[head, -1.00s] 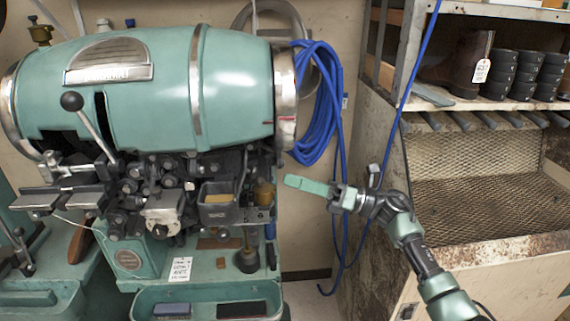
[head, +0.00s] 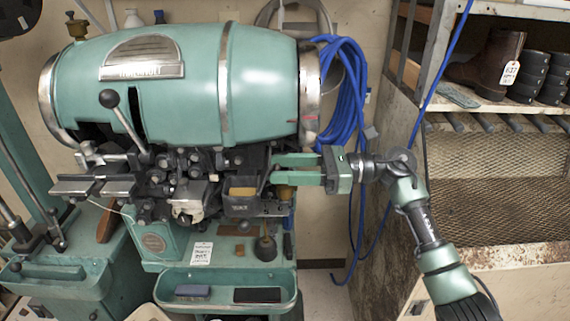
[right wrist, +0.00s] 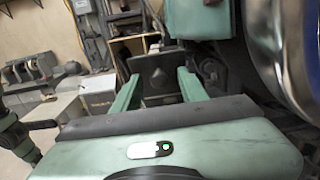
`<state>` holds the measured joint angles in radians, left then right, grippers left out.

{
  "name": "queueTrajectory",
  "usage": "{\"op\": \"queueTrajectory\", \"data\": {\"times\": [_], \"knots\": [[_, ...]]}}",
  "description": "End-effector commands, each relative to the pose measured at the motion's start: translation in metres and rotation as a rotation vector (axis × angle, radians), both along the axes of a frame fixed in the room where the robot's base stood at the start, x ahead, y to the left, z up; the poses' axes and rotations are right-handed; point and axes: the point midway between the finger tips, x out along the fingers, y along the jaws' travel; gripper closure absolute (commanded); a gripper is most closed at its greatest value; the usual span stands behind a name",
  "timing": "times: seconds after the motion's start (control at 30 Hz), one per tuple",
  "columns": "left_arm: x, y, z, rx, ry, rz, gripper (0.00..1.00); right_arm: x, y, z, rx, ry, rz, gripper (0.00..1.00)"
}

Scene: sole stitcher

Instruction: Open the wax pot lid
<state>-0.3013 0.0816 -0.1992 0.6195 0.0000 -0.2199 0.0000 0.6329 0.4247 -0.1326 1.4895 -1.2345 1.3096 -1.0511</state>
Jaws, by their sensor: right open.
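The wax pot (head: 240,208) is a small dark grey box with a label, on the front of the green machine. Tan wax shows in its top in the head view. A thin dark plate (head: 266,180) rises slanting at its right side and looks like the raised lid. My right gripper (head: 272,169) is open, pointing left, with its green fingertips close to this plate. In the right wrist view, a dark plate with a small knob (right wrist: 158,76) lies between and beyond the fingertips (right wrist: 160,82). I cannot tell whether they touch. My left gripper is not in view.
The green machine drum (head: 180,85) hangs above the pot, with levers and clamps to the left. A green tray (head: 225,278) sits below. Blue hose coils (head: 343,90) hang behind my right gripper. A shelf with boots (head: 485,65) stands at right.

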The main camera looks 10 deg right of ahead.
Motion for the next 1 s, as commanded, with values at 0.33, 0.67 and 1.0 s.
{"op": "queueTrajectory", "data": {"times": [0.33, 0.67, 1.0], "knots": [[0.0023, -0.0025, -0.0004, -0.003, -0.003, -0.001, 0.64, 0.0000, -0.0001, -0.0008, 0.000, 0.001, 0.000, 1.00], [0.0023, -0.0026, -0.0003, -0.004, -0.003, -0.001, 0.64, 0.0000, -0.0003, -0.0007, 0.000, 0.002, 0.000, 1.00], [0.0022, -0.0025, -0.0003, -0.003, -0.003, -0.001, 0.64, 0.0001, -0.0004, -0.0007, 0.000, 0.001, -0.001, 1.00]]}}
